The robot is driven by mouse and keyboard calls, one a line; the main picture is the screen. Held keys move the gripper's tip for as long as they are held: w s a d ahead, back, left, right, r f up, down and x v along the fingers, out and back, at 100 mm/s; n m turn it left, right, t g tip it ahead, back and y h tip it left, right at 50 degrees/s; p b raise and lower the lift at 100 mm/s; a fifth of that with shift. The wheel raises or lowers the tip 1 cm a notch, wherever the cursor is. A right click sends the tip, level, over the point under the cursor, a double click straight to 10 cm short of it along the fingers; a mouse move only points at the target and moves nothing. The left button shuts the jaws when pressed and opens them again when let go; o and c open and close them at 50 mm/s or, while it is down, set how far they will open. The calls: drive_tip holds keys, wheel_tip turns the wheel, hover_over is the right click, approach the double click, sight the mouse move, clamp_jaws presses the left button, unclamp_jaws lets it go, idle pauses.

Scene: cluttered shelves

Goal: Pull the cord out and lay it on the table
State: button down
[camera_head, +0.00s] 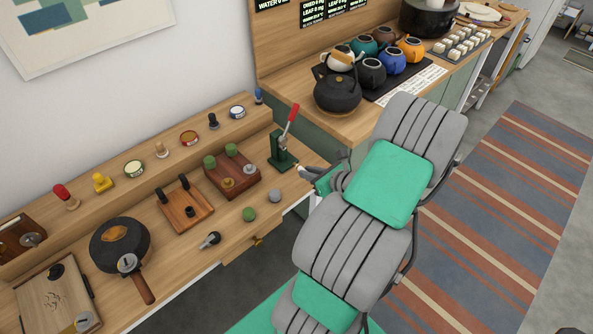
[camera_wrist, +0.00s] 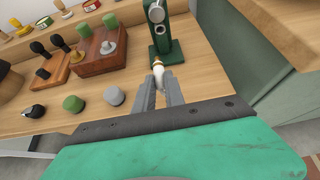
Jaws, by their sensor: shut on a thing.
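My gripper (camera_wrist: 159,82) is shut on a small white piece with a brass-coloured tip (camera_wrist: 157,65), seen between the fingertips in the wrist view. It looks like the cord's end, but no length of cord shows. The piece points at the base of a dark green stand (camera_wrist: 164,38); I cannot tell whether they touch. In the head view the green stand (camera_head: 281,150) has a red-handled lever, and my gripper (camera_head: 308,172) is just right of it, partly hidden by my arm. The wooden table (camera_head: 185,252) lies below and to the left.
A green knob (camera_head: 249,214) and a grey knob (camera_head: 275,195) stand left of my gripper. A black-tipped tool (camera_head: 210,240), a wooden block with knobs (camera_head: 232,175) and a round pan (camera_head: 119,243) are further left. Bare tabletop shows between them. Several teapots (camera_head: 338,95) stand on the counter behind.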

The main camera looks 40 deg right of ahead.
wheel_tip(320, 180, down, 3)
drive_tip(key=shift+w+r+b, duration=0.15)
drive_tip(key=shift+b, duration=0.2)
drive_tip(key=shift+f+b, duration=0.55)
drive_tip(key=shift+f, duration=0.5)
drive_tip(key=c, duration=1.3)
unclamp_jaws()
drive_tip(key=v, duration=0.8)
